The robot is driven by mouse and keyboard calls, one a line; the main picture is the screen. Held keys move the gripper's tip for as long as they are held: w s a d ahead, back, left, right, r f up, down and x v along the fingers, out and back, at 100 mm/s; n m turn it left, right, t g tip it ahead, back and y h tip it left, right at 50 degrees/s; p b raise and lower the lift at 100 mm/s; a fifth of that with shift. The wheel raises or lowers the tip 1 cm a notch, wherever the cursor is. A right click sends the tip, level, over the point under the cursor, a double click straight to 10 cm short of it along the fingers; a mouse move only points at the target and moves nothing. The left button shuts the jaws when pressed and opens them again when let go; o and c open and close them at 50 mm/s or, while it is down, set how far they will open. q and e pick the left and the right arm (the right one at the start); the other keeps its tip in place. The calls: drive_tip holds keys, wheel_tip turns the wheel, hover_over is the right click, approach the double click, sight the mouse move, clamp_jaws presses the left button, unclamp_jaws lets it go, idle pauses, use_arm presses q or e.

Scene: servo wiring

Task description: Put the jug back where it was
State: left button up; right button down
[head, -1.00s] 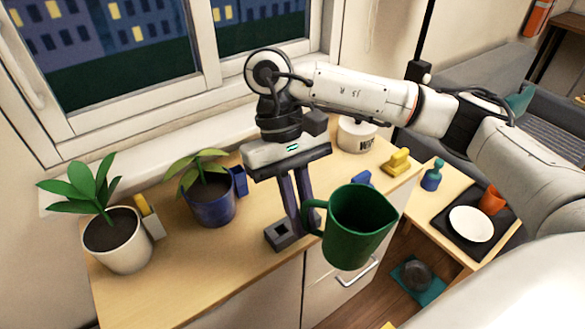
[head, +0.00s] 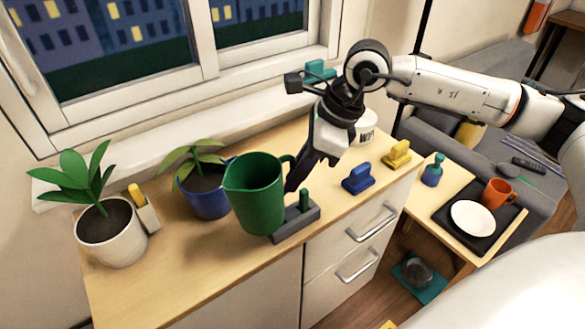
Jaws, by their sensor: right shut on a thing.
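The green jug (head: 257,200) is over the wooden counter, with its spout to the left and its handle to the right. It is nearly upright, with its opening showing. My right gripper (head: 297,180) comes down from the upper right and is shut on the jug's handle. The jug's lower right side overlaps a dark grey block (head: 290,233) with a short green post on the counter. I cannot tell whether the jug touches the counter or the block. My left gripper is not in view.
A blue pot with a plant (head: 206,193) stands close left of the jug. A white pot with a plant (head: 112,238) is farther left. Blue (head: 358,180) and yellow (head: 397,155) handled blocks stand to the right. The counter's front left is clear.

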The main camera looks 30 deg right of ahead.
drive_tip(key=w+d+m+h+b, duration=0.1)
drive_tip(key=w+d+m+h, duration=0.25)
drive_tip(key=m, duration=0.85)
drive_tip(key=w+d+m+h+b, duration=0.15)
drive_tip(key=w+m+h, duration=0.3)
drive_tip(key=m, duration=0.75)
drive_tip(key=f, duration=0.3)
drive_tip(key=f+p, duration=0.1)
drive_tip(key=f, duration=0.4)
drive_tip(key=shift+d+f, duration=0.35)
drive_tip(key=shift+d, duration=0.05)
drive_tip(key=c, duration=1.8)
unclamp_jaws()
drive_tip(key=shift+s+f, duration=0.1)
drive_tip(key=shift+w+a+b+v, duration=0.1)
drive_tip(key=shift+b+v, duration=0.25)
drive_tip(key=shift+v, duration=2.7)
drive_tip(key=shift+w+a+b+v, duration=0.15)
drive_tip(key=shift+b+v, duration=0.2)
drive_tip(key=shift+v, duration=2.65)
